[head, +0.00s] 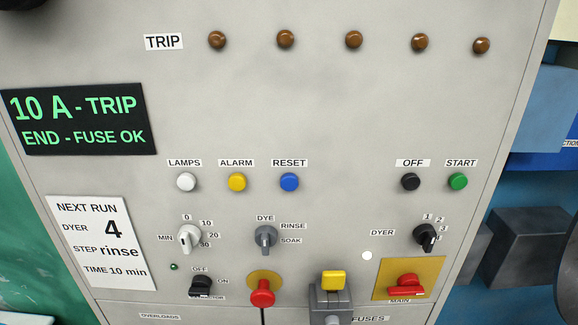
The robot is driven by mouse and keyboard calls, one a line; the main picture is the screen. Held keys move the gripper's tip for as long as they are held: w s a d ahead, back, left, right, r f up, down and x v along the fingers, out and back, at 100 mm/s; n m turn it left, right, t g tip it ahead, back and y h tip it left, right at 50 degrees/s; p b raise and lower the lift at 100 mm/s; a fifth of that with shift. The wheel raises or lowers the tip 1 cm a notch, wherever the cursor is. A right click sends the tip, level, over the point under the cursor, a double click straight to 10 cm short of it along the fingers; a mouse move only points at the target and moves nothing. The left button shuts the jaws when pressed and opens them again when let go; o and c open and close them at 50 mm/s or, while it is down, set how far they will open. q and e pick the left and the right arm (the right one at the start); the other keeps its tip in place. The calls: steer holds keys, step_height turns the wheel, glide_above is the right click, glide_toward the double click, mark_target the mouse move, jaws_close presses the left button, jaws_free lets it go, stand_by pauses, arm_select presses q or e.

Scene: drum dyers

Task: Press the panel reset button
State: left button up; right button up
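The panel reset button is a round blue button (289,182) under a white RESET label (289,163), near the middle of the grey panel (340,115) in the head view. A yellow ALARM button (237,182) and a white LAMPS button (187,182) sit to its left. A black OFF button (410,182) and a green START button (457,181) sit farther right. Nothing covers the blue button. Neither of my grippers shows in this view.
Above is a row of several brown TRIP lamps (354,40). Below are rotary knobs (265,238), a red knob (262,293), a yellow block (333,281) and a red MAIN switch (406,285). A display (78,120) reads "10 A - TRIP". A run card (101,243) is at left.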

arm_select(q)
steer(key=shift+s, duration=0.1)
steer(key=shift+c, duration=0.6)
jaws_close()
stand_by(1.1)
